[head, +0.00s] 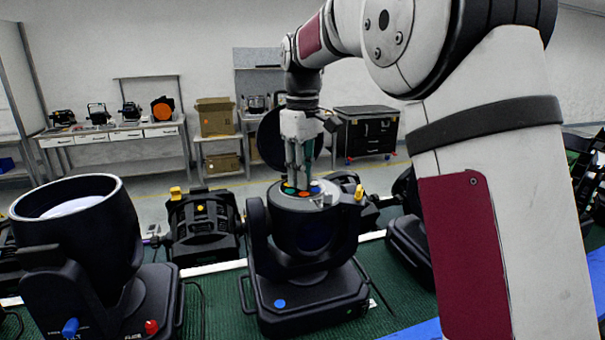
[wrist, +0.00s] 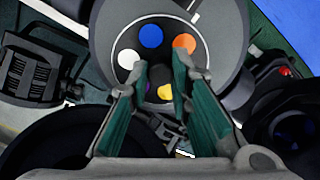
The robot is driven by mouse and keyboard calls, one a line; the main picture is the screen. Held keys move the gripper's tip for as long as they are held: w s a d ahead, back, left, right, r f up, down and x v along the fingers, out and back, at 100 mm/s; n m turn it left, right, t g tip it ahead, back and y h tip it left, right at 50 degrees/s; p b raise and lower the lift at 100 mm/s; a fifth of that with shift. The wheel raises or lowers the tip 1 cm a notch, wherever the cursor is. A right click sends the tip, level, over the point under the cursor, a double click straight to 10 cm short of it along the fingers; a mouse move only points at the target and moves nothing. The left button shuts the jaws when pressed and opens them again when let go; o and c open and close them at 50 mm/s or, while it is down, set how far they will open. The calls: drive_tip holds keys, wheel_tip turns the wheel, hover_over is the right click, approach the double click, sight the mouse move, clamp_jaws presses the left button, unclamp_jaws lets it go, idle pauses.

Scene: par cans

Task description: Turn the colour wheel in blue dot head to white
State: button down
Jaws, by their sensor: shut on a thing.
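The blue dot head (head: 315,285) stands upright in the middle of the head view, with a blue dot (head: 280,303) on its base. Its lid is raised behind my gripper. The colour wheel (head: 290,190) is exposed on top. In the wrist view the wheel (wrist: 158,46) shows a blue filter (wrist: 151,36) at the top, orange (wrist: 184,44) at right, white (wrist: 128,59) at left, and yellow (wrist: 165,92) and a dark one below, partly hidden by the fingers. My gripper (wrist: 162,70) points down, its green-padded fingers shut on the wheel's middle part; the contact itself is partly hidden.
A large open black can (head: 75,230) with blue and red knobs stands at left. A black lamp with yellow knobs (head: 203,225) stands just behind. More black fixtures are at right beside my arm. The green bench (head: 215,305) is bare in front between the heads.

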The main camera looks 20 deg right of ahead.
drive_tip(key=m, duration=0.6)
drive_tip(key=shift+m, duration=0.3)
drive_tip(key=m, duration=0.6)
drive_tip(key=shift+r, duration=0.1)
drive_tip(key=m, duration=0.4)
drive_tip(key=shift+m+p, duration=0.35)
drive_tip(key=shift+m, duration=0.05)
drive_tip(key=m, duration=0.4)
drive_tip(key=shift+a, duration=0.1)
drive_tip(key=shift+m, duration=0.3)
drive_tip(key=c, duration=1.5)
unclamp_jaws()
drive_tip(key=shift+o, duration=0.2)
